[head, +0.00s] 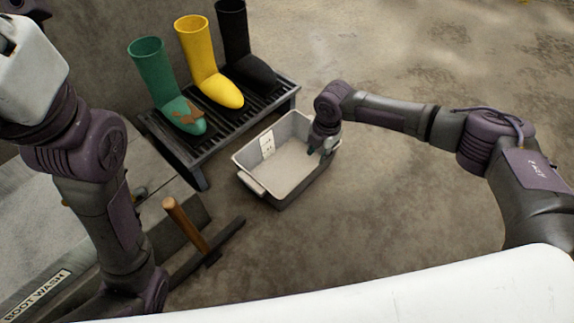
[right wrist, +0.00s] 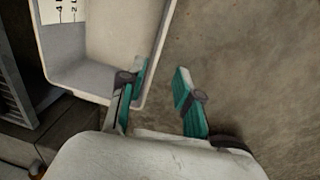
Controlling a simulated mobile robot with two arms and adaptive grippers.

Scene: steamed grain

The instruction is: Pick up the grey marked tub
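The grey tub (head: 263,188) is an open rectangular box standing upright on the ground, with a white marked label (head: 267,144) inside its far left wall. A handle juts from its near left end. My right gripper (head: 325,146) is at the tub's right end. In the right wrist view the gripper (right wrist: 161,72) is open, with teal-padded fingers. One finger overlaps the inside of the tub (right wrist: 110,35) and the other is outside, with the wall's rim between them. Whether either finger touches the wall cannot be told.
A black slatted rack (head: 212,135) stands close behind the tub, holding a green boot (head: 156,75), a yellow boot (head: 200,55) and a black boot (head: 236,35). A wooden-handled tool (head: 185,224) and a "BOOT WASH" sign (head: 38,295) are at left. Ground to the right is clear.

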